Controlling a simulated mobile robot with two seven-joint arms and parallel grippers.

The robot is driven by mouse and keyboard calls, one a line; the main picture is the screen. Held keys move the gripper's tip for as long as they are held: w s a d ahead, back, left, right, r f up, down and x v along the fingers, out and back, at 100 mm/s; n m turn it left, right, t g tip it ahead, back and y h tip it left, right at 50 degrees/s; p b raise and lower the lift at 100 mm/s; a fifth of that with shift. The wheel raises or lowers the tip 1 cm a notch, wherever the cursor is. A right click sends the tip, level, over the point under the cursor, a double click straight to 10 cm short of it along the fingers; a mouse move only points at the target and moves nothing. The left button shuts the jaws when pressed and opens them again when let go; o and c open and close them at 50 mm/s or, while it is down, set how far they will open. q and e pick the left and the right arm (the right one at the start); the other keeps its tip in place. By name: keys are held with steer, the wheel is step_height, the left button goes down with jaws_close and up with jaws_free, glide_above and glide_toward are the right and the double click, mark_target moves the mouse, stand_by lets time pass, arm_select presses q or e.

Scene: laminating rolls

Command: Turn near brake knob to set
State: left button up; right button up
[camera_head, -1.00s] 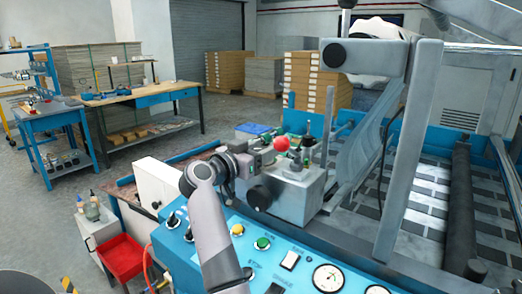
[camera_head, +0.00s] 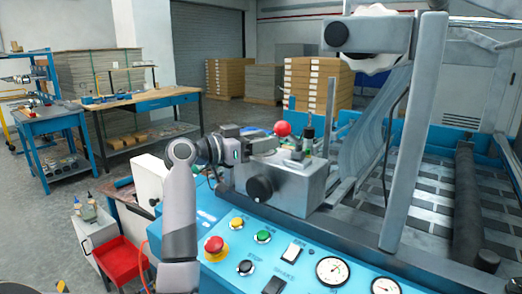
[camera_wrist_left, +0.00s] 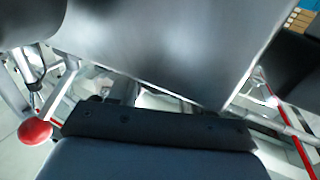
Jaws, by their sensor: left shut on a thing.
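My left gripper (camera_head: 248,146) is at the upper left of a grey metal box (camera_head: 300,190) on the blue machine. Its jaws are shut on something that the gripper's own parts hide. A round black knob (camera_head: 260,188) sits on the front of the box, just below the gripper and apart from it. A second black knob (camera_head: 336,37) is on the end of the upper roll holder. I cannot tell which one is the near brake knob. In the left wrist view a dark bar (camera_wrist_left: 155,127) crosses between blurred grey surfaces, and the jaw contact does not show.
A red ball lever (camera_head: 282,129) rises close to the gripper; it also shows in the left wrist view (camera_wrist_left: 35,131). The blue control panel (camera_head: 225,275) carries a red button (camera_head: 214,244) and gauges. A grey upright (camera_head: 415,135) stands to the right.

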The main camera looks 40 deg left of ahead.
arm_select(q)
steer(key=m+g+h+b, duration=0.1)
steer(key=h, duration=0.1)
steer(key=m+g+h+b, duration=0.1)
steer(key=m+h+b, duration=0.1)
steer(key=shift+a+f+h, duration=0.15)
steer(key=shift+a+h, duration=0.05)
steer(key=shift+h, duration=0.1)
steer(key=shift+m+g+h, duration=0.3)
steer(key=shift+m+h, duration=0.2)
steer(key=shift+h, duration=0.1)
steer(key=shift+r+m+g+h+b, duration=0.2)
steer(key=shift+m+g+h+b, duration=0.1)
steer(key=shift+m+g+h, duration=1.1)
steer(key=shift+g+h, duration=0.2)
steer(key=shift+h, duration=0.1)
steer(key=shift+m+g, duration=0.3)
steer(key=o, duration=1)
steer(key=shift+d, duration=0.1)
